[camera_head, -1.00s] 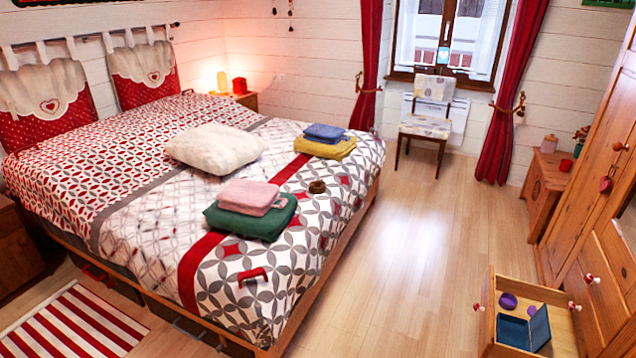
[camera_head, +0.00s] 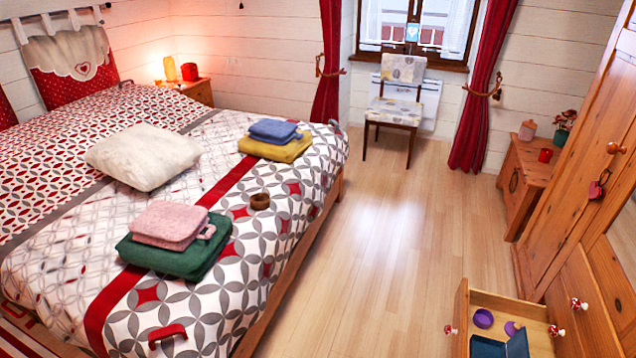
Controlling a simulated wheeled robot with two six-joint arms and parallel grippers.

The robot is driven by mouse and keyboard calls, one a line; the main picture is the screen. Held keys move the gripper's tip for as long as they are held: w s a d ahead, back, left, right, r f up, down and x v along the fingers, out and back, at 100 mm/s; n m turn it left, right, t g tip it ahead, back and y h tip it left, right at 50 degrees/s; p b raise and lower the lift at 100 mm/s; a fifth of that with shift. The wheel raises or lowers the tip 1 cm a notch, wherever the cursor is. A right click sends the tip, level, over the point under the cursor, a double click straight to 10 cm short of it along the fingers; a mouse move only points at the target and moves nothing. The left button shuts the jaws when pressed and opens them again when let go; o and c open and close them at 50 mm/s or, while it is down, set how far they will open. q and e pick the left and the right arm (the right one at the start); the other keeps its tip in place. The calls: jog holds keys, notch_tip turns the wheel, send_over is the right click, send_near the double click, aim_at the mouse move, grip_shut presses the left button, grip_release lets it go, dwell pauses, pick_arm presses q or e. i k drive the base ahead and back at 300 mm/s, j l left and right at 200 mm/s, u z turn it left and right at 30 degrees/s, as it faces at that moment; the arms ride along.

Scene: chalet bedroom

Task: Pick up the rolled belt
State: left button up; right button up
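The rolled belt (camera_head: 260,201) is a small brown coil lying on the patterned bedspread. It sits to the right of the pink and green folded stack and below the yellow and blue one. Neither of my grippers shows in the head view.
The bed (camera_head: 215,310) carries a green folded cloth (camera_head: 170,262) under a pink one (camera_head: 170,224), a yellow cloth (camera_head: 278,146) under a blue one (camera_head: 274,130), a white pillow (camera_head: 144,156) and a red handle-shaped item (camera_head: 167,334). An open drawer (camera_head: 460,318) stands right. Floor between is clear.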

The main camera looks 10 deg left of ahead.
aim_at(260, 201)
jog(key=i+u, duration=0.1)
jog(key=i, duration=0.45)
jog(key=i+l, duration=0.15)
jog(key=i, duration=0.45)
jog(key=i+l+u, duration=0.15)
jog(key=i, duration=0.4)
